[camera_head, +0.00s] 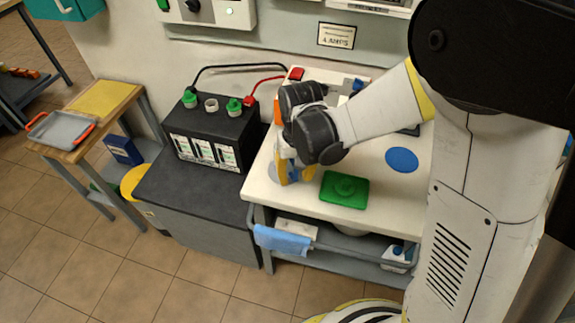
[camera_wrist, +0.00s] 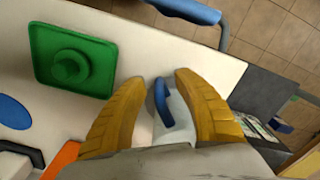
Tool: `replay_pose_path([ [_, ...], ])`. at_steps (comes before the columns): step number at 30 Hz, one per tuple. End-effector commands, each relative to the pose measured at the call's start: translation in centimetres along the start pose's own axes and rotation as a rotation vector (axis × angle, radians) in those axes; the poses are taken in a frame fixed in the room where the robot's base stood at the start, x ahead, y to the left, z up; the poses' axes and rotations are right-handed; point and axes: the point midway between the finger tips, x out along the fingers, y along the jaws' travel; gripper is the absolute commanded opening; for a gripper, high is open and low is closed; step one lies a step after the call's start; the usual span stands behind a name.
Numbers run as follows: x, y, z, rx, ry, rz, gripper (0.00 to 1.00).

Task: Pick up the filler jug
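The filler jug (camera_wrist: 178,122) is a pale grey-white vessel with a blue handle (camera_wrist: 161,101). In the wrist view it sits between the two yellow-orange fingers of my gripper (camera_wrist: 158,80). The fingers are spread on either side of the handle, and a strip of white tabletop shows between the left finger and the jug. In the head view my gripper (camera_head: 295,174) points down at the left end of the white bench, with the jug (camera_head: 274,173) partly hidden behind the fingers. My gripper hides much of the jug's body.
On the white bench (camera_head: 392,207) lie a green tray-like piece (camera_head: 344,189) and a blue disc (camera_head: 401,159). A black battery (camera_head: 213,137) with cables stands on a dark cabinet to the left. A blue cloth (camera_head: 281,241) hangs on the front rail.

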Motion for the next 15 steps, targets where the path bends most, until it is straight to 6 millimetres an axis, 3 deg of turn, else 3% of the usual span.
replay_pose_path([
  [5,-0.08,-0.01,0.02,0.0,0.0,0.0,0.36],
  [9,-0.1,-0.01,0.02,0.0,0.0,0.0,0.0],
  [15,-0.1,-0.01,0.01,0.0,0.0,0.0,0.0],
])
